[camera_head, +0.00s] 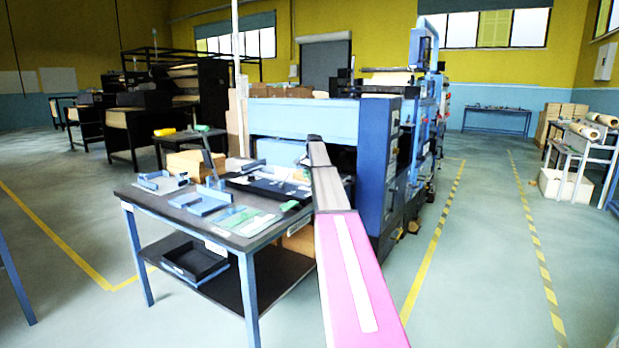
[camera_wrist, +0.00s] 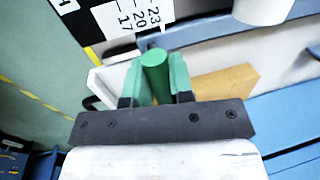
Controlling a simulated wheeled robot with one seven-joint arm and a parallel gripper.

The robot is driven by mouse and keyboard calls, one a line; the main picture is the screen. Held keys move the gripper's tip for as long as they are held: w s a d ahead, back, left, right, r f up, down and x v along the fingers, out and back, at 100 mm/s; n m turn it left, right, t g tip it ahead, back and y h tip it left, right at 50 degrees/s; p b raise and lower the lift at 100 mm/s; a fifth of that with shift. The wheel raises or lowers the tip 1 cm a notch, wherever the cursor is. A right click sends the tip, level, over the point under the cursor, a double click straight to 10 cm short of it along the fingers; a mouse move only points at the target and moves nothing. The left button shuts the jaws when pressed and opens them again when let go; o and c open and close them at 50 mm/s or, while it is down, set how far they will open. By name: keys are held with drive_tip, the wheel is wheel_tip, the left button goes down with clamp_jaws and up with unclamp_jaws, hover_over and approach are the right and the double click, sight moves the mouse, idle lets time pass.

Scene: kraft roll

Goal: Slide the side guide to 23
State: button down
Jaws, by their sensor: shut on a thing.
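In the wrist view, my gripper (camera_wrist: 157,80) is shut on a green cylindrical knob (camera_wrist: 155,62), with one green finger on each side of it. The knob seems to belong to the side guide, whose body is mostly hidden behind my fingers. A white scale (camera_wrist: 137,18) marked 17, 20 and 23 lies just beyond the knob. I cannot tell exactly which mark the guide lines up with. In the head view, my arm reaches into the blue machine (camera_head: 305,118), and my gripper and the guide are hidden there.
In the head view, a table (camera_head: 160,208) with trays and tools stands left of my arm. The floor aisle (camera_head: 480,240) to the right is clear.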

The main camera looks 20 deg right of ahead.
drive_tip(key=shift+w+a, duration=0.35)
drive_tip(key=shift+w, duration=0.05)
drive_tip(key=c, duration=1)
unclamp_jaws()
drive_tip(key=shift+s, duration=0.1)
drive_tip(key=r, duration=0.3)
drive_tip(key=s+d+r, duration=0.1)
drive_tip(key=r, duration=0.6)
drive_tip(key=shift+s+d+r, duration=0.2)
drive_tip(key=shift+s+r, duration=0.1)
